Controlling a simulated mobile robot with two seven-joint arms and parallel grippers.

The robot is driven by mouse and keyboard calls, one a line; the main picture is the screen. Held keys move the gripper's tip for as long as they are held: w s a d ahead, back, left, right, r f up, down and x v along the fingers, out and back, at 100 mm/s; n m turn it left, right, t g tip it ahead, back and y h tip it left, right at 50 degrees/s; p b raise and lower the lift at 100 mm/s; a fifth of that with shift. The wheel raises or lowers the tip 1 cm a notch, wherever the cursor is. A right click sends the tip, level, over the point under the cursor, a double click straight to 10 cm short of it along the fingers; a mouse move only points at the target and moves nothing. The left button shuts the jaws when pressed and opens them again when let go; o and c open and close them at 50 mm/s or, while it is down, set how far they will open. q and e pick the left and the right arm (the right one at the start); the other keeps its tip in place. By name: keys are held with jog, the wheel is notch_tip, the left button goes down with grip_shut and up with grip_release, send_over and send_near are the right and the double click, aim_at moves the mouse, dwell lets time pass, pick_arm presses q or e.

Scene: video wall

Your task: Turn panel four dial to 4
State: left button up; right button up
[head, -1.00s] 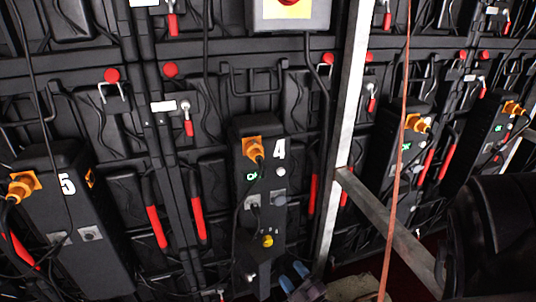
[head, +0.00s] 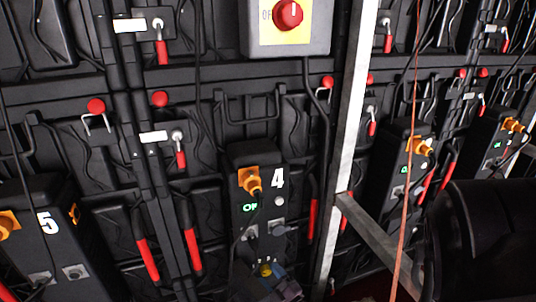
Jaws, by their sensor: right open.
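Panel four is a black box marked with a white 4 (head: 277,178) in the lower middle of the head view. Near its bottom is a small yellow dial (head: 265,269) with tiny marks around it, too small to read. A green lit sign (head: 250,208) and an orange plug (head: 249,182) are above it. My right gripper (head: 268,284) is open at the bottom edge, just below and in front of the dial. Its fingertips overlap the dial's lower side in the picture. I cannot tell if they touch it. My left gripper is not in view.
A red rotary switch (head: 288,14) on a yellow plate is above panel four. A metal post (head: 347,150) with a slanting brace stands to the right, and an orange cable (head: 408,180) hangs beyond it. Panel five (head: 48,222) is at left. Red-handled levers (head: 192,250) stick out between panels.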

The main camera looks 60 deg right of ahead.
jog(key=c, duration=0.9)
jog(key=shift+f+m+h+b, duration=0.2)
jog(key=shift+m+h+b, duration=0.15)
jog(key=shift+m, duration=0.65)
jog(key=shift+m+h+b, duration=0.35)
jog(key=shift+m+h, duration=0.1)
jog(key=shift+m, duration=0.25)
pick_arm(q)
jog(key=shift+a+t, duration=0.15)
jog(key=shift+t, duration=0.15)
pick_arm(e)
jog(key=shift+r, duration=0.15)
jog(key=shift+c, duration=0.2)
